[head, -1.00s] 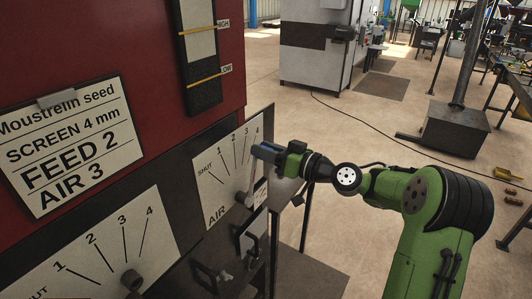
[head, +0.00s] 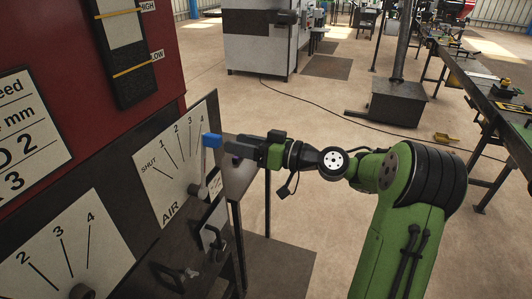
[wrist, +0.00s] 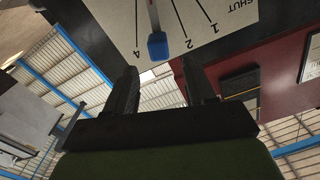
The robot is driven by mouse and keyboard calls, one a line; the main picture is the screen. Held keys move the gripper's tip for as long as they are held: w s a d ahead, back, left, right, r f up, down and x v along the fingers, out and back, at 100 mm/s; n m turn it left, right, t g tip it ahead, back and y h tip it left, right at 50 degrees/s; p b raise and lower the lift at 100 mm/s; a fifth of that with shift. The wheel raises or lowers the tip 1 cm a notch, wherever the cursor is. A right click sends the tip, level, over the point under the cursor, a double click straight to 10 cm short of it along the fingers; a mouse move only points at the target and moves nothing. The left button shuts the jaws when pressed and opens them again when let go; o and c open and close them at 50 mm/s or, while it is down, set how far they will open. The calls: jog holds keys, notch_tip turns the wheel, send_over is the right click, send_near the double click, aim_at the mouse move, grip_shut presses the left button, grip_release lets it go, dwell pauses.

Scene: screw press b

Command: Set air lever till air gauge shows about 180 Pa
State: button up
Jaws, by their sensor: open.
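The air lever has a blue knob (head: 211,140) on a grey rod, in front of the white AIR scale plate (head: 160,190) marked SHUT to 4. In the wrist view the knob (wrist: 157,46) stands between the 4 and the 2, and the 3 cannot be seen there. My gripper (head: 230,152) is open and empty, just right of the knob in the head view. In the wrist view the knob is ahead of the gap between the fingers (wrist: 163,82), seemingly apart from them. I cannot make out an air gauge reading in pascals.
A card (head: 25,130) on the red panel is cut off at the left. A strip (head: 125,45) marked HIGH and LOW hangs above. A second lever plate (head: 75,245) is at lower left. Handles (head: 178,275) stick out below the AIR plate. Floor is open behind my arm.

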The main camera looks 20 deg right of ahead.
jog(key=v, duration=0.8)
jog(key=s+a+f+g+h, duration=0.4)
jog(key=a, duration=0.3)
jog(key=s+a+f+g+h, duration=0.3)
jog(key=a+f+h, duration=0.1)
jog(key=a, duration=0.3)
jog(key=s+d+m+h, duration=0.2)
jog(key=s, duration=0.6)
jog(key=s+d+m+h, duration=0.2)
jog(key=s+d+m, duration=0.1)
jog(key=s, duration=0.5)
jog(key=shift+s+m+h, duration=0.25)
jog(key=shift+m+h, duration=0.05)
jog(key=shift+h, duration=0.1)
dwell(0.4)
